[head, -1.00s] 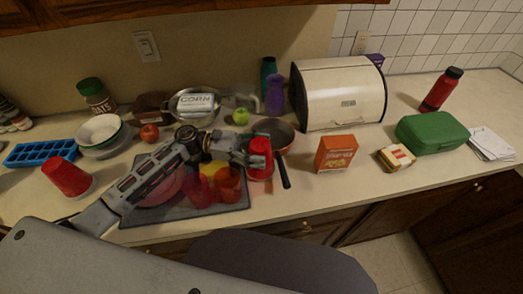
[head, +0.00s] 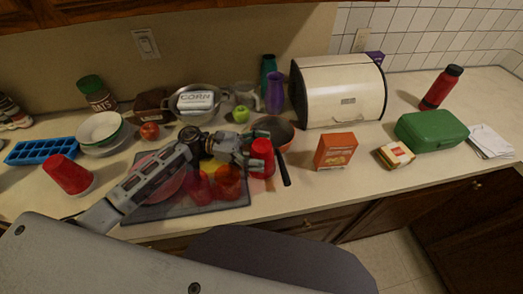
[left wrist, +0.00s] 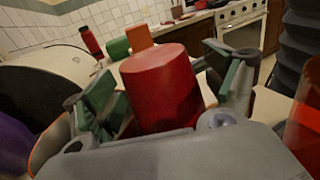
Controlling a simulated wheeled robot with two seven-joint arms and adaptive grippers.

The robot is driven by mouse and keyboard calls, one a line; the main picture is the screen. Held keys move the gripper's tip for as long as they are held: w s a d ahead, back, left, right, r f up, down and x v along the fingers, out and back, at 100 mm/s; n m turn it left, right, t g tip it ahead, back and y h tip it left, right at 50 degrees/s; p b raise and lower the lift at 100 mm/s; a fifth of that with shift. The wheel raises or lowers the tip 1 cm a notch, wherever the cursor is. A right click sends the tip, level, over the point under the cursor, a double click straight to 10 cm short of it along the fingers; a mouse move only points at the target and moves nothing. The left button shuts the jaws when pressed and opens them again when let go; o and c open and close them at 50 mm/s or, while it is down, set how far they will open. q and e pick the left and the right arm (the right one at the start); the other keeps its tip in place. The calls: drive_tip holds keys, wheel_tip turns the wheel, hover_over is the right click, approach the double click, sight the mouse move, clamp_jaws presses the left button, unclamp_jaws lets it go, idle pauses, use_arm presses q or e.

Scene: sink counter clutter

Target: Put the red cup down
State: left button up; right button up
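A red cup (head: 263,158) stands on the counter in front of the dark pan, at the right edge of the dark mat. It looks upright in the head view. My left gripper (head: 250,150) is at this cup. In the left wrist view the red cup (left wrist: 162,90) sits between the two spread fingers of the left gripper (left wrist: 168,95), with a visible gap on its right side. Contact on its left side is hard to tell. My right gripper is not in view.
Two see-through cups, one red (head: 200,188) and one orange-red (head: 229,182), stand close by on the mat (head: 235,205). The pan (head: 272,128) has its handle just right of the cup. An orange box (head: 335,151) stands farther right. Another red cup (head: 67,174) is at left.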

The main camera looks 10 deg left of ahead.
sight(252, 150)
use_arm(q)
drive_tip(key=shift+r, duration=0.15)
drive_tip(key=a, duration=0.3)
drive_tip(key=shift+f+b, duration=0.2)
drive_tip(key=shift+b, duration=0.2)
drive_tip(key=a+b, duration=0.1)
drive_tip(key=a, duration=0.4)
drive_tip(key=shift+s, duration=0.1)
drive_tip(key=a+b, duration=0.1)
drive_tip(key=a, duration=0.2)
drive_tip(key=shift+a+r, duration=0.15)
drive_tip(key=shift+a, duration=0.35)
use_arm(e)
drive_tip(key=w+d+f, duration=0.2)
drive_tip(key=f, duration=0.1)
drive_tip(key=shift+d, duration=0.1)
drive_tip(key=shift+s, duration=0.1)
